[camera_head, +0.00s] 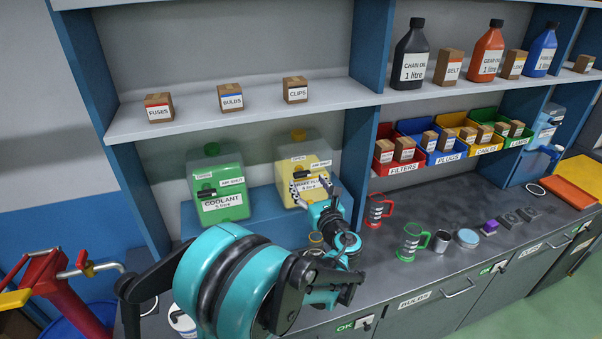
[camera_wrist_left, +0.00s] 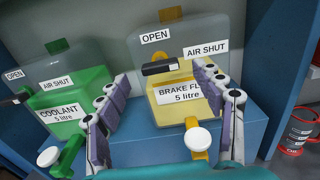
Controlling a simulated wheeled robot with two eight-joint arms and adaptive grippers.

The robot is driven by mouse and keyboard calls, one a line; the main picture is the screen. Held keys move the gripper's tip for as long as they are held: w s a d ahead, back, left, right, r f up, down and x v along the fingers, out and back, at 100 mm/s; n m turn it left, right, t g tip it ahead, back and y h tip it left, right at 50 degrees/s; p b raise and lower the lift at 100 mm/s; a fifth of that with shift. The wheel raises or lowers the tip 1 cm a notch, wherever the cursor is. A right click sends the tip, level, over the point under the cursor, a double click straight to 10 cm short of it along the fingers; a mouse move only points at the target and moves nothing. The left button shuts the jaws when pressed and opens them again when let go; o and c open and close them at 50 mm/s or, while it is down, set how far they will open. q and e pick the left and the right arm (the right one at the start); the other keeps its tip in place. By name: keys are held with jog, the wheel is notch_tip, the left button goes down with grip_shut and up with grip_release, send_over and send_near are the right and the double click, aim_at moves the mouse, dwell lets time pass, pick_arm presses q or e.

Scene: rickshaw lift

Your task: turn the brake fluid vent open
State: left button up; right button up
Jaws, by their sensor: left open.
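The brake fluid tank (camera_head: 310,168) is clear with yellow fluid and stands on a blue ledge. It is partly hidden by my left gripper in the head view. In the left wrist view the brake fluid tank (camera_wrist_left: 190,119) fills the middle. Its vent lever (camera_wrist_left: 160,68) is a black bar lying roughly level, below the OPEN label (camera_wrist_left: 155,37) and left of the AIR SHUT label (camera_wrist_left: 206,50). My left gripper (camera_wrist_left: 163,82) is open, its fingers on either side in front of the lever. It also shows in the head view (camera_head: 318,196). Contact cannot be told. My right gripper is not in view.
The coolant tank (camera_head: 217,183) stands to the left with its own black lever (camera_wrist_left: 22,95). A shelf (camera_head: 250,107) with small boxes runs above.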

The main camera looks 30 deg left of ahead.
aim_at(303, 175)
pick_arm(q)
jog(key=x, duration=0.6)
jog(key=shift+s, duration=0.1)
jog(key=c, duration=1.2)
